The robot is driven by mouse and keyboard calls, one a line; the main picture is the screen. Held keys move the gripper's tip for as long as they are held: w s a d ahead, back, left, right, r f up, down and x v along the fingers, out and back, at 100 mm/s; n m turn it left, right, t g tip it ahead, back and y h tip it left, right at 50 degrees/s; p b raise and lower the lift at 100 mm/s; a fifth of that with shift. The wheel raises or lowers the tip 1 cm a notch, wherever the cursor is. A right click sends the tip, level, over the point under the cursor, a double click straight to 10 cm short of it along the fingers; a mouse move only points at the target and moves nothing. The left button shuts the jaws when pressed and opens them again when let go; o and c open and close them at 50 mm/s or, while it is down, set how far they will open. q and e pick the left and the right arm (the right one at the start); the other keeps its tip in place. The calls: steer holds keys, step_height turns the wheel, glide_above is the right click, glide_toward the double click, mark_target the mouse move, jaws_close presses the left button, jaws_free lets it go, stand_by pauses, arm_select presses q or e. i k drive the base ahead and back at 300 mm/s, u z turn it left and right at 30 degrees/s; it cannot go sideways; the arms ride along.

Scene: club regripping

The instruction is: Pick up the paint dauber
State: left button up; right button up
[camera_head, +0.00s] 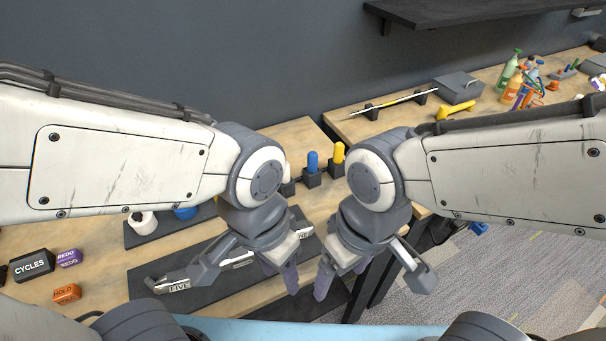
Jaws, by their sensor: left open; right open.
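At the back of the near table, upright pieces in dark square holders may include the paint dauber; I cannot tell which it is. One has a blue top (312,160), one a yellow top (338,153), and a pale one (287,174) is partly hidden by my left arm. My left gripper (280,277) is open and empty above the front part of the table, nearer me than these pieces. My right gripper (342,274) is open and empty beside it, near the table's right edge. The two grippers are close together but apart.
A dark mat (215,292) bears a long piece marked FIVE (180,286). A white roll (143,222) and labelled blocks, CYCLES (32,265), REDO (68,258) and HOLD (66,293), lie left. A second table (400,118) holds a grey box (459,88) and bottles (508,72).

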mark_target(312, 157)
steer(key=z, duration=0.85)
steer(key=k, duration=1.15)
steer(key=z, duration=1.3)
steer(key=i, duration=2.15)
steer(key=u, duration=0.9)
steer(key=i, duration=0.9)
steer(key=u, duration=1.45)
steer(key=i, duration=0.7)
steer(key=u, duration=0.65)
